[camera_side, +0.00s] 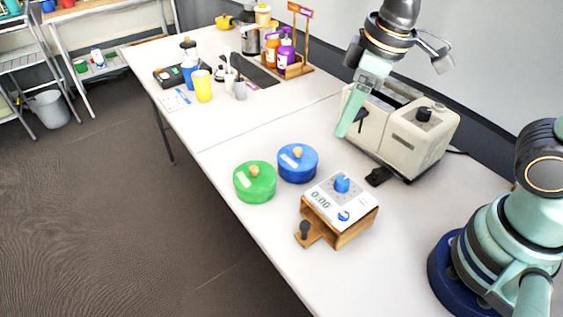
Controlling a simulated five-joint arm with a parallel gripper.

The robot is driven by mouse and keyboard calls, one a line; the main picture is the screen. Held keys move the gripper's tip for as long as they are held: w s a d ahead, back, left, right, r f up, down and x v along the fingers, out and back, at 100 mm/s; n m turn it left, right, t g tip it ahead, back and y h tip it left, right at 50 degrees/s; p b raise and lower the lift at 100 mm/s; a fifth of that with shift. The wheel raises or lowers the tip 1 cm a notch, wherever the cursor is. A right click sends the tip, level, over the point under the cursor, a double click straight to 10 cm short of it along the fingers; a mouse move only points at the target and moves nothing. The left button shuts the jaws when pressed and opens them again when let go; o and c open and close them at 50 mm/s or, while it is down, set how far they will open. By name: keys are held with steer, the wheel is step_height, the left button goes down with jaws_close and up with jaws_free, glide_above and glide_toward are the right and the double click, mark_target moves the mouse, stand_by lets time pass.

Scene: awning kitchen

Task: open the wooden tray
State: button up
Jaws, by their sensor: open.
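The wooden tray (312,236) is at the bottom of a small wooden box (353,229) near the table's front edge. It sticks out a little at the box's front left and carries a dark round knob (305,229). A white scale or timer with blue dials (341,196) covers the box top. My gripper (392,100) is open and empty, high up and behind the box, in front of the toaster. Its teal finger points down to the left, well apart from the tray and knob. The inside of the tray is hidden.
A green lidded pot (255,184) and a blue one (298,165) stand left of the box. A cream toaster (415,140) stands behind it. Cups, bottles and a wooden rack (296,68) fill the far table. The table between the blue pot and toaster is clear.

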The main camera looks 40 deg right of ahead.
mark_target(305, 223)
steer(key=s+a+f+n+g, duration=0.3)
steer(key=a+f+n, duration=0.35)
steer(key=a, duration=0.35)
steer(key=shift+n+h, duration=0.25)
steer(key=shift+h, duration=0.15)
step_height(305, 223, down, 11)
steer(key=shift+a, duration=0.15)
jaws_close()
stand_by(0.9)
